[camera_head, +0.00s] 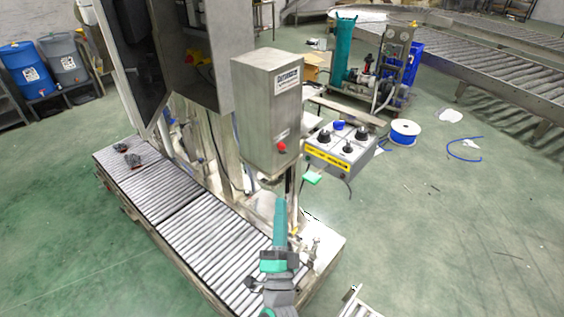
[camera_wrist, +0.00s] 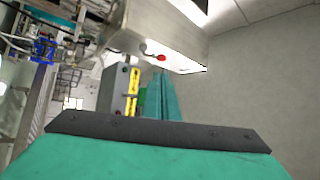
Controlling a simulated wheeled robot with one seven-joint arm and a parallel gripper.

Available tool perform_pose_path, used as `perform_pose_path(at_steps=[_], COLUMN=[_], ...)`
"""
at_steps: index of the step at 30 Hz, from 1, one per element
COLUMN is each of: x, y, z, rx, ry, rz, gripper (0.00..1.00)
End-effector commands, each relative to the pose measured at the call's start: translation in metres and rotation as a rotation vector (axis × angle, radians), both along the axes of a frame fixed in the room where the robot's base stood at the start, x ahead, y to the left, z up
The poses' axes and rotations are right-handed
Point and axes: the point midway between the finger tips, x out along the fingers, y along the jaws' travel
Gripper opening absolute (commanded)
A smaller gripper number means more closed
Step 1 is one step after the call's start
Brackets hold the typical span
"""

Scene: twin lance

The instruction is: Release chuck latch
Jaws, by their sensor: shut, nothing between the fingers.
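I cannot tell for certain which part is the chuck latch. My gripper (camera_head: 281,202), with teal fingers, is shut and empty. It points up just below the box, apart from the red knob. In the wrist view the shut teal fingers (camera_wrist: 163,97) show below the box's underside (camera_wrist: 165,45) and the red knob (camera_wrist: 161,57). Some fittings behind my fingers are hidden.
A grey control box (camera_head: 341,149) with knobs and yellow labels is close on the right. A roller conveyor (camera_head: 205,235) runs along the left of the machine. A blue spool (camera_head: 404,131) lies on the floor behind. Open green floor (camera_head: 460,230) lies to the right.

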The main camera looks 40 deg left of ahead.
Motion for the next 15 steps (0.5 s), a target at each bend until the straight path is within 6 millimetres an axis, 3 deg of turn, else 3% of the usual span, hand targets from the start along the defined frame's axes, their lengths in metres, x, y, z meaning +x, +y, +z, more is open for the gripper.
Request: perform_pose_path(at_steps=[15], x=[0.039], y=[0.024], z=[0.026], rx=[0.002], ry=[-0.001], rz=[-0.005], gripper=[0.00])
